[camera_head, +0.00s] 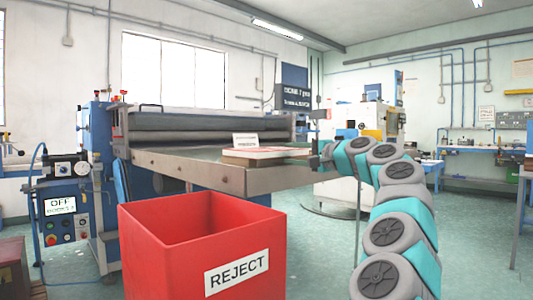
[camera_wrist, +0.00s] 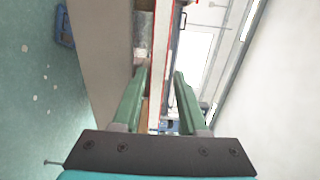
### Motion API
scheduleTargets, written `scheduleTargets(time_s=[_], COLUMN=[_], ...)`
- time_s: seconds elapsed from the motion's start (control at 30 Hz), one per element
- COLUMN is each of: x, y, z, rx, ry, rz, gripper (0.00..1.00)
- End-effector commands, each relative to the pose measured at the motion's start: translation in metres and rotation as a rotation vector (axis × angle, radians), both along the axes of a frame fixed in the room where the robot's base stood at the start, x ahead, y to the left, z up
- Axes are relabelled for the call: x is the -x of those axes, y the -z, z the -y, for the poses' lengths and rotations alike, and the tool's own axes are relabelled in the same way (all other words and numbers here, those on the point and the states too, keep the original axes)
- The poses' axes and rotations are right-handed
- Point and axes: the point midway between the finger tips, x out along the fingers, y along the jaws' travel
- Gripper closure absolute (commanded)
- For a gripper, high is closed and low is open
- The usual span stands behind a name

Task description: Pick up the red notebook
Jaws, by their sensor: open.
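A flat item with red edges and a pale top, seemingly the red notebook (camera_head: 268,153), lies on a low tan stack on the machine's table. A small white card stands behind it. In the wrist view, a thin red-edged pale strip (camera_wrist: 157,68), seemingly the same item, runs between the finger ends. My gripper (camera_wrist: 159,76) is open, with one green finger on each side of that strip. I cannot tell whether either finger touches it. In the head view, my gripper (camera_head: 317,158) is at the right end of the stack, small and partly hidden.
The machine table's front edge (camera_head: 205,172) lies below the stack. A tall open red bin marked REJECT (camera_head: 215,240) stands on the floor in front of the table. A control panel reading OFF (camera_head: 60,215) is at the left. Green floor is open around the bin.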

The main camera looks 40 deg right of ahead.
Motion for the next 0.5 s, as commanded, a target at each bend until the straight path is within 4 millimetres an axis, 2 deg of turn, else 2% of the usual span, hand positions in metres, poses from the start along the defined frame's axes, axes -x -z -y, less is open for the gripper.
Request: scheduleTargets(time_s=[0.27,0.5], x=[-0.016,-0.038], y=[0.0,0.003], z=[-0.002,-0.002], rx=[0.001,0.001], ry=[-0.001,0.001], rz=[0.0,-0.001], gripper=[0.57,0.57])
